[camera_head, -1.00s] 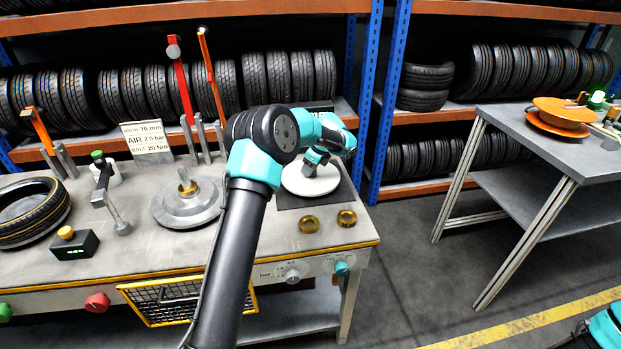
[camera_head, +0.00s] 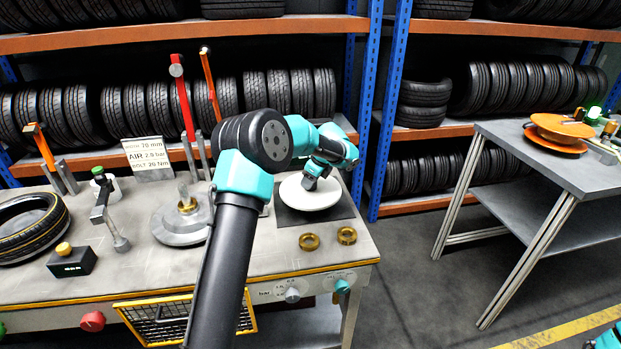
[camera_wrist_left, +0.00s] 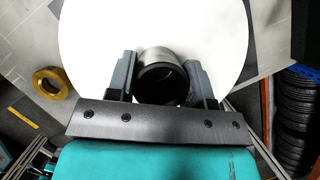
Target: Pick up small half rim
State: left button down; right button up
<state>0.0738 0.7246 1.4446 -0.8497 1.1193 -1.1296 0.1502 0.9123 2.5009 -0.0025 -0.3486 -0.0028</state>
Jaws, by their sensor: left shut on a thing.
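The small half rim (camera_head: 309,194) is a white disc at the right end of the workbench, over a dark square mat (camera_head: 341,211). In the left wrist view the white disc (camera_wrist_left: 92,30) fills the upper middle, with a dark hollow hub (camera_wrist_left: 163,77) rising from it. My left gripper (camera_head: 314,182) reaches down onto the disc's middle. Its two grey fingers (camera_wrist_left: 160,75) are on either side of the hub and shut on it. I cannot tell whether the disc touches the mat.
Two brass rings (camera_head: 309,242) lie in front of the mat. A grey disc with a brass post (camera_head: 184,220) stands left of my arm. A tyre (camera_head: 33,226) lies at the far left. A second table (camera_head: 540,157) with an orange spool (camera_head: 560,130) stands right, across open floor.

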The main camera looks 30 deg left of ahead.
pick_arm(q)
jog(key=s+d+r, duration=0.1)
jog(key=s+d, duration=0.5)
jog(key=s, duration=0.5)
jog(key=shift+d+r, duration=0.15)
jog(key=shift+d, duration=0.25)
